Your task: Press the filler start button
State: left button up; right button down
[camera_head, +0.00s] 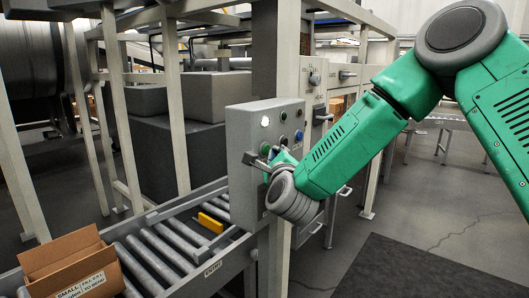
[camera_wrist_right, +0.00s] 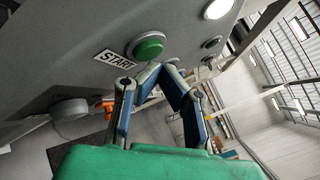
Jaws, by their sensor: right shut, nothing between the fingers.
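The green start button (camera_wrist_right: 149,45) shows in the right wrist view, with a START label (camera_wrist_right: 115,59) beside it. In the head view the grey control box (camera_head: 252,128) stands above the conveyor, and the green button (camera_head: 265,148) shows on its face. My right gripper (camera_wrist_right: 158,68) is shut and empty, with its fingertips close to the button's lower edge; I cannot tell whether they touch. In the head view the right gripper (camera_head: 262,161) is at the box face, partly hidden by my green arm. My left gripper is not in view.
An open cardboard box (camera_head: 62,252) sits on the roller conveyor (camera_head: 165,252) at lower left. A yellow block (camera_head: 210,222) lies at the conveyor's side. White frame posts (camera_head: 172,100) stand behind. A white lamp (camera_wrist_right: 217,8) and a dark knob (camera_wrist_right: 211,42) are on the panel.

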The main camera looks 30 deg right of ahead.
jog(key=shift+w+d+f, duration=0.1)
jog(key=shift+w+d, duration=0.15)
jog(key=shift+d, duration=0.2)
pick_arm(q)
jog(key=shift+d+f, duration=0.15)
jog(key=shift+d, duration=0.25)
pick_arm(e)
jog(key=shift+d, duration=0.25)
jog(key=shift+a, duration=0.15)
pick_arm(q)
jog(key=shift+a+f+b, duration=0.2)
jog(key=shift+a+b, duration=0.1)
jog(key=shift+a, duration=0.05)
pick_arm(e)
jog(key=shift+w+a, duration=0.2)
jog(key=shift+a, duration=0.2)
